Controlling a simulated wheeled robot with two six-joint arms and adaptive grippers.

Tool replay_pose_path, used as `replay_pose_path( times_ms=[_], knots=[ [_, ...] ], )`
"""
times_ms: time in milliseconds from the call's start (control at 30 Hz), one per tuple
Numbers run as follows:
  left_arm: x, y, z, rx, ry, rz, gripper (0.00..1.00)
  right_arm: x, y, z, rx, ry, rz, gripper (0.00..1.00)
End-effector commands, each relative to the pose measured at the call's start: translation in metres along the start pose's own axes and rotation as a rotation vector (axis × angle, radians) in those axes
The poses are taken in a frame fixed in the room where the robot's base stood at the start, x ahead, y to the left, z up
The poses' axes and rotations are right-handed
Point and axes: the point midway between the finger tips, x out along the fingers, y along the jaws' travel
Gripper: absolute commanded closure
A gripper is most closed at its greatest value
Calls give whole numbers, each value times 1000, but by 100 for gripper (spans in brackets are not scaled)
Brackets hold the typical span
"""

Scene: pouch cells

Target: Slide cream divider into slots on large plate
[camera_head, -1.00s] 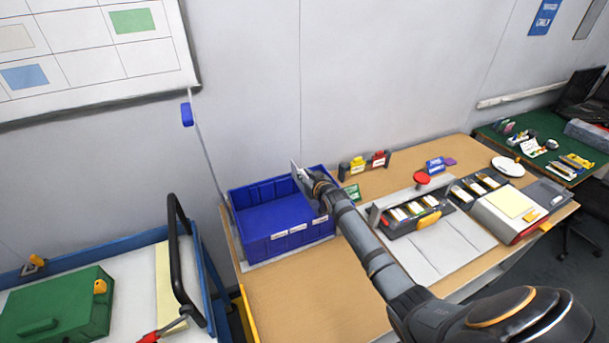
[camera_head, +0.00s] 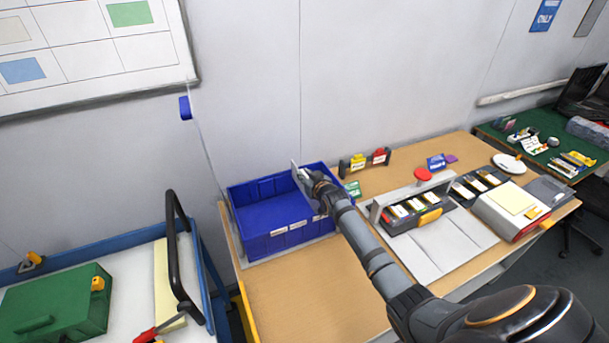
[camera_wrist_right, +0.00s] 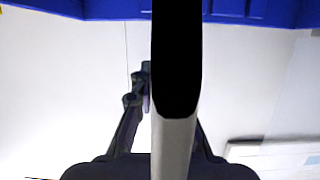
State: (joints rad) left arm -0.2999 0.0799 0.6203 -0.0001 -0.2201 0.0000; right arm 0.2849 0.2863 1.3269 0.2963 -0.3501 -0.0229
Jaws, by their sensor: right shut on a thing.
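My right gripper (camera_head: 306,180) is over the right part of the blue bin (camera_head: 262,245). It is shut on a thin pale plate, seemingly the cream divider (camera_head: 295,174), which stands upright and partly shows beyond the fingers. In the right wrist view the divider (camera_wrist_right: 174,145) appears nearly edge-on, pale below and very dark above, hiding much of the jaws. I cannot tell whether it touches the bin. A large pale flat plate (camera_head: 440,258) lies on the table to the right; I cannot make out slots on it. My left gripper is out of view.
Beside the bin, the wooden table (camera_head: 290,295) has a clear front area. A black rack with cells (camera_head: 422,212) and a white box (camera_head: 505,212) stand to the right. A cart with a green case (camera_head: 60,305) and a black handle (camera_head: 180,265) is at left.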

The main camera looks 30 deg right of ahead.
Motion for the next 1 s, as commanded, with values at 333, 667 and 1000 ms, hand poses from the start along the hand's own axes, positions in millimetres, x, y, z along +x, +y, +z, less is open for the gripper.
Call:
replay_pose_path(
  times_ms=[333,667,1000],
  knots=[
    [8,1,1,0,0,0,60,3,0,9,0,1,0,100],
    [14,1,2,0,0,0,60,5,0,15,0,2,0,83],
    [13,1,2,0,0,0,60,5,0,15,0,1,0,59]
  ],
)
